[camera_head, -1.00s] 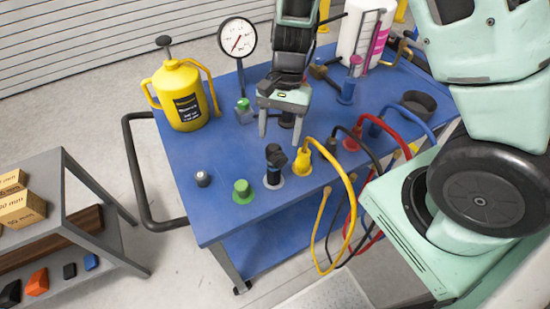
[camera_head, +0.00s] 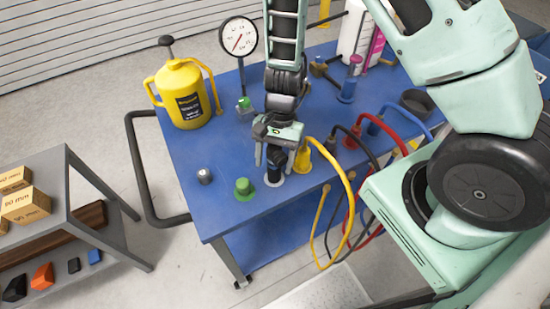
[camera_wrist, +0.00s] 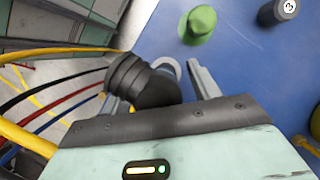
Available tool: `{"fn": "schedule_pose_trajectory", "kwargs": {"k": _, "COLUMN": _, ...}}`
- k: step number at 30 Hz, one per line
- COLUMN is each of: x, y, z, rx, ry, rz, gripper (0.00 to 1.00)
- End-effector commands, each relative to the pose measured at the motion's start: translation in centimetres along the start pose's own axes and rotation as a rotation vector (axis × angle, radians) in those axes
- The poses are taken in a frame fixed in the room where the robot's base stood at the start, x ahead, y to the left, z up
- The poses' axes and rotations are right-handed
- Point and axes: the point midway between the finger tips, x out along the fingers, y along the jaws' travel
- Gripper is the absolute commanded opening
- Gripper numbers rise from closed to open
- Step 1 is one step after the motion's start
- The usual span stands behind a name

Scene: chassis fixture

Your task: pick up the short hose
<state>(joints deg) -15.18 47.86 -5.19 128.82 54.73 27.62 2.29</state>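The short hose is a black, ribbed elbow piece; in the head view it (camera_head: 275,171) stands on a pale round base near the front edge of the blue table. In the wrist view the hose (camera_wrist: 148,84) shows large, just beyond my gripper's dark front edge. My gripper (camera_head: 274,157) is low over the hose, with its fingers apart on either side of it. In the wrist view a gap shows between the hose and the right finger; contact on the left side cannot be told.
The yellow plug with its cable (camera_head: 304,158) stands close right of the hose. A green knob (camera_head: 244,189) and a small black-and-grey cylinder (camera_head: 205,176) stand to the left. The yellow can (camera_head: 183,96) and gauge (camera_head: 238,38) are farther back.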

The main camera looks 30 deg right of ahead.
Motion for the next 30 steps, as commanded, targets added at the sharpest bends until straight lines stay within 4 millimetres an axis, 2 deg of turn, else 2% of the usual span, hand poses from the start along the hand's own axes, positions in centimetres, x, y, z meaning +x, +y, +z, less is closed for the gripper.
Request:
{"fn": "schedule_pose_trajectory", "kwargs": {"k": 1, "x": 0.0, "y": 0.0, "z": 0.0, "rx": 0.0, "ry": 0.0, "rz": 0.0, "gripper": 0.5}}
{"fn": "schedule_pose_trajectory", "kwargs": {"k": 6, "x": 0.0, "y": 0.0, "z": 0.0, "rx": 0.0, "ry": 0.0, "rz": 0.0, "gripper": 0.03}}
{"fn": "schedule_pose_trajectory", "kwargs": {"k": 20, "x": -0.7, "y": 0.0, "z": 0.3, "rx": -0.002, "ry": 0.001, "rz": 0.0, "gripper": 0.03}}
{"fn": "schedule_pose_trajectory", "kwargs": {"k": 30, "x": -4.7, "y": 0.0, "z": 1.9, "rx": -0.003, "ry": 0.002, "rz": -0.003, "gripper": 0.0}}
